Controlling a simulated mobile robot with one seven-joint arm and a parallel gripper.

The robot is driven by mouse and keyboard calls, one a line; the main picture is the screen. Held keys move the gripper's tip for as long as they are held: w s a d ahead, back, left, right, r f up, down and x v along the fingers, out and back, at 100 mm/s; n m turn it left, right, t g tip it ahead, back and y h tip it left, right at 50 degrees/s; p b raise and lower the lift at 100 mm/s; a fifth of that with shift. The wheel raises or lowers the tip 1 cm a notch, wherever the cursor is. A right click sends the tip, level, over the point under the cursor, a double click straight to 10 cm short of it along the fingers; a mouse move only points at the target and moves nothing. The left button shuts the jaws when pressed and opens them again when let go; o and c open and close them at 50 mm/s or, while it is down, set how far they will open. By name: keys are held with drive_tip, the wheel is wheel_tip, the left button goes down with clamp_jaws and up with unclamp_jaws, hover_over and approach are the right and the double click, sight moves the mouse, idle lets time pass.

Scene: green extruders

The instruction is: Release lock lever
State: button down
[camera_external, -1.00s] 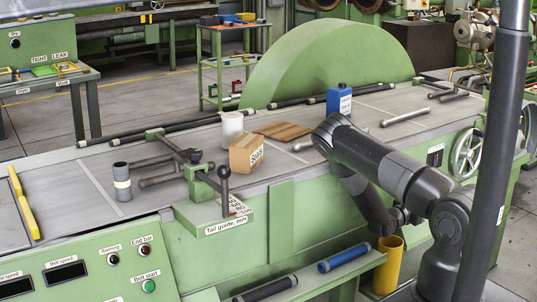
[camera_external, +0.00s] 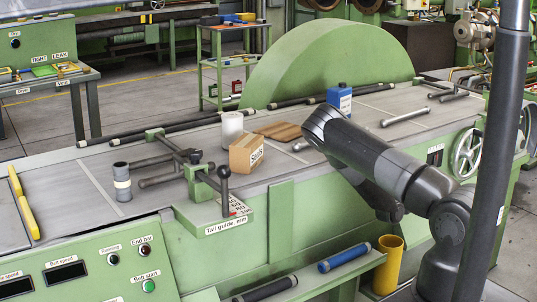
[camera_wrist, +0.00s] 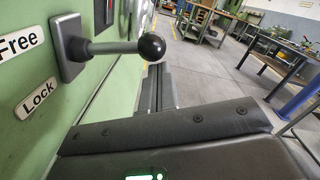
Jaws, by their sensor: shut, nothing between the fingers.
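In the wrist view, the lock lever (camera_wrist: 112,47) is a grey rod with a black ball knob (camera_wrist: 151,47). It sticks out to the right from a grey mounting plate (camera_wrist: 68,50) on a green panel. A "Free" label (camera_wrist: 20,42) is at upper left and a "Lock" label (camera_wrist: 37,96) is lower. My gripper (camera_wrist: 157,72) is shut and empty, with its dark fingers just below the knob in the picture. I cannot tell whether they touch it. In the external view my gripper and the lever are not visible.
The green panel (camera_wrist: 35,130) is close on the left of my gripper. Open floor and workbenches (camera_wrist: 293,58) lie to the right. In the external view, a yellow tube (camera_external: 388,266) stands close to my arm, beside a shelf with a blue roll (camera_external: 344,257).

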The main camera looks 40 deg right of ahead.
drive_tip(key=shift+r, duration=0.65)
drive_tip(key=a, duration=1)
drive_tip(key=shift+s+f, duration=0.15)
drive_tip(key=shift+f, duration=0.15)
idle(0.3)
